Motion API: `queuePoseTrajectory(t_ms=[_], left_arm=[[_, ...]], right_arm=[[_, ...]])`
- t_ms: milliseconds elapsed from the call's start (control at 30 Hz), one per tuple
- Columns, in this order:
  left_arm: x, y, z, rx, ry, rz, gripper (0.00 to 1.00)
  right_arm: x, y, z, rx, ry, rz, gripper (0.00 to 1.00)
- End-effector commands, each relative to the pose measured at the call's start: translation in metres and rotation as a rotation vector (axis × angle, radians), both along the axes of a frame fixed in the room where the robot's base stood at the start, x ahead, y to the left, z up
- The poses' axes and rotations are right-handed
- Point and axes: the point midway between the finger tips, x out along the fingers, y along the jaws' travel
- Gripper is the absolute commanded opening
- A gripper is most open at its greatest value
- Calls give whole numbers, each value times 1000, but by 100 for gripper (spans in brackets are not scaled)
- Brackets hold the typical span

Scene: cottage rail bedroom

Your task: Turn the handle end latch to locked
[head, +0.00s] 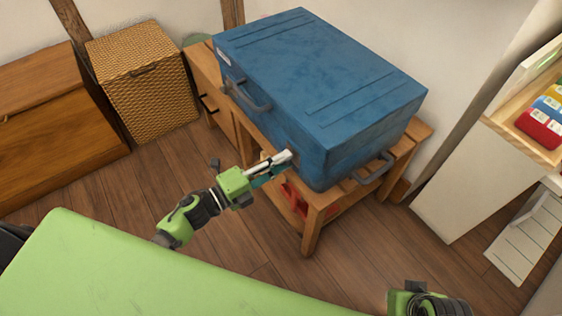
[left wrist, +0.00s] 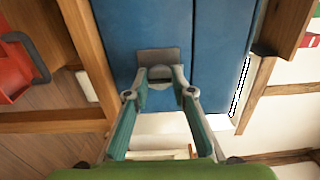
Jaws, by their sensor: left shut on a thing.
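A big blue case (head: 320,80) with a closed lid lies on a wooden table. A grey handle (head: 247,95) is on its front-left side and another handle (head: 374,168) on its right side. A grey metal latch (left wrist: 157,56) shows on the blue face in the left wrist view; in the head view my gripper mostly covers it. My left gripper (head: 286,158) reaches the case's near side; in the left wrist view its teal fingers (left wrist: 160,92) close around the latch's lower part. I cannot read the latch's setting. Only the housing of my right gripper shows at the bottom right; its fingers are out of frame.
The wooden table (head: 312,215) has a lower shelf with a red object (head: 296,203). A wicker basket (head: 143,80) and a wooden chest (head: 50,125) stand at left. White shelving with coloured items (head: 540,128) is at right. A green surface (head: 130,275) fills the lower left.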

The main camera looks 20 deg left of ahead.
Motion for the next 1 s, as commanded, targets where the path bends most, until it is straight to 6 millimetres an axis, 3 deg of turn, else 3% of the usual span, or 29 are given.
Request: queuePoseTrajectory(t_ms=[200, 233, 267, 667, 1000], left_arm=[[-1, 0, -1, 2, 2, 0, 1], [-1, 0, -1, 2, 2, 0, 30], [-1, 0, -1, 2, 2, 0, 38], [-3, 2, -1, 0, 2, 0, 39], [-50, 39, -3, 1, 7, 1, 39]], right_arm=[[0, 0, 0, 0, 0, 0, 0], [0, 0, 0, 0, 0, 0, 0], [0, 0, 0, 0, 0, 0, 0], [-2, 0, -2, 1, 6, 1, 0], [-1, 0, -1, 0, 3, 1, 0]])
